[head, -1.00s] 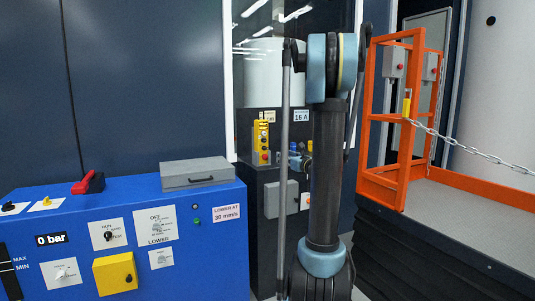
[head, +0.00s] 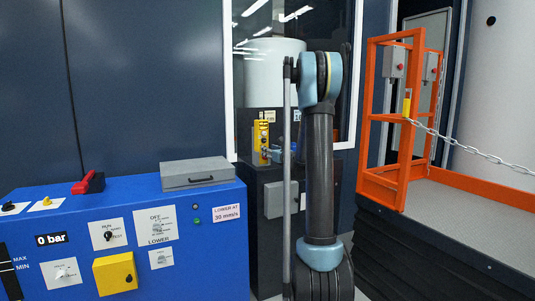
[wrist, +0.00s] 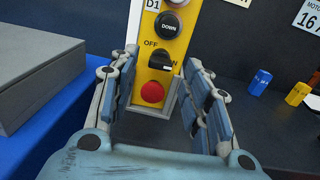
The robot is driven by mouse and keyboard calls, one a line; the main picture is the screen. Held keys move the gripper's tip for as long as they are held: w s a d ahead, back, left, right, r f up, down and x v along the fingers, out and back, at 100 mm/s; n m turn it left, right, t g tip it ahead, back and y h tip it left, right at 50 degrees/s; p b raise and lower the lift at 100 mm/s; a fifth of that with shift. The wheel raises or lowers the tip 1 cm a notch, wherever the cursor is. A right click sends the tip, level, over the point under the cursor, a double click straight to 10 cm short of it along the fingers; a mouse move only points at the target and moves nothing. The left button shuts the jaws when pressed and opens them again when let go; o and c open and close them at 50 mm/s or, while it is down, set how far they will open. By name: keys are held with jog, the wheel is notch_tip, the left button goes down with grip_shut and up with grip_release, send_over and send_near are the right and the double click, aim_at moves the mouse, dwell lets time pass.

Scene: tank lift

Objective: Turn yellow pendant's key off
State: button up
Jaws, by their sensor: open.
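The yellow pendant (head: 261,135) stands upright on the dark cabinet behind my arm. In the wrist view its face (wrist: 178,42) fills the top middle, with a black DOWN button (wrist: 169,27), a black key switch (wrist: 160,60) between OFF and ON labels, and a red button (wrist: 152,92) below. The key's bar lies roughly crosswise, its pale mark towards the partly covered ON label. My gripper (wrist: 161,75) is open, one finger on each side of the pendant's lower part, with nothing gripped. Contact cannot be told. In the head view my gripper (head: 275,154) is beside the pendant's lower end.
A blue (wrist: 260,82) and a yellow (wrist: 297,94) small object stand right of the pendant. A grey case (head: 200,172) lies on the blue console (head: 200,256) at left. An orange-railed platform (head: 390,135) with a chain stands at right.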

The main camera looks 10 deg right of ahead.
jog(key=shift+x, duration=1.1)
grip_shut()
jog(key=shift+n, duration=1.5)
grip_release()
